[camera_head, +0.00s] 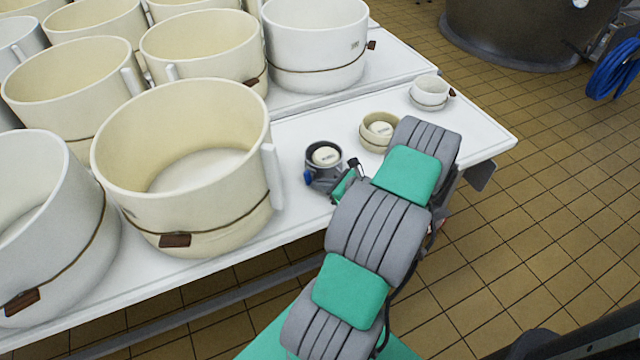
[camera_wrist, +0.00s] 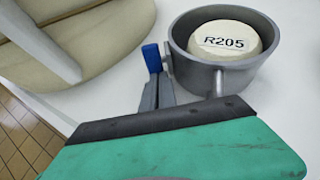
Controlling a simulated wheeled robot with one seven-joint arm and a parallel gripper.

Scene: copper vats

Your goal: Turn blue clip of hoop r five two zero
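A grey hoop (camera_head: 311,172) stands on the white table around a cream disc (camera_head: 326,156). In the wrist view the hoop (camera_wrist: 180,62) is larger and the disc (camera_wrist: 226,38) reads R205, not R520. The blue clip (camera_wrist: 152,57) is at the hoop's left side; it also shows in the head view (camera_head: 308,178). My gripper (camera_head: 345,183) is close beside the hoop, on its near right side. In the wrist view narrow grey parts run from my green gripper body toward the blue clip. Whether they touch it, and the finger opening, I cannot tell.
A cream bowl (camera_head: 370,141) with another disc, its label too small to read, stands right of the hoop. A small white cup (camera_head: 430,92) is farther right. Large cream vats (camera_head: 185,215) crowd the left. The table's front edge (camera_head: 250,238) passes close to my arm.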

